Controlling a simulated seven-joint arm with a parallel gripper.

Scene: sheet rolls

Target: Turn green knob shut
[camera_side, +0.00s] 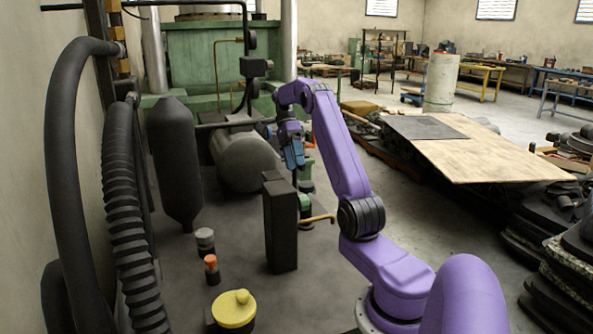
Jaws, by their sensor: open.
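A small green part (305,202), which looks like the green knob, shows just right of the tall dark box, above a bent brass-coloured handle or pipe (318,219). The box hides part of it, and its turn position cannot be made out. My gripper (295,166), blue and at the end of my purple arm, points down above and slightly left of this green part. It is open, with nothing seen between its fingers. A gap shows between it and the green part. Another green part with an orange top (307,140) stands behind the gripper, partly hidden.
The tall dark box (281,225) stands close beside the green part. A yellow knob (233,309), an orange-topped knob (211,268) and a grey knob (205,241) are at the front left. A grey cylinder (245,162) lies behind. Black hoses (126,215) line the left wall.

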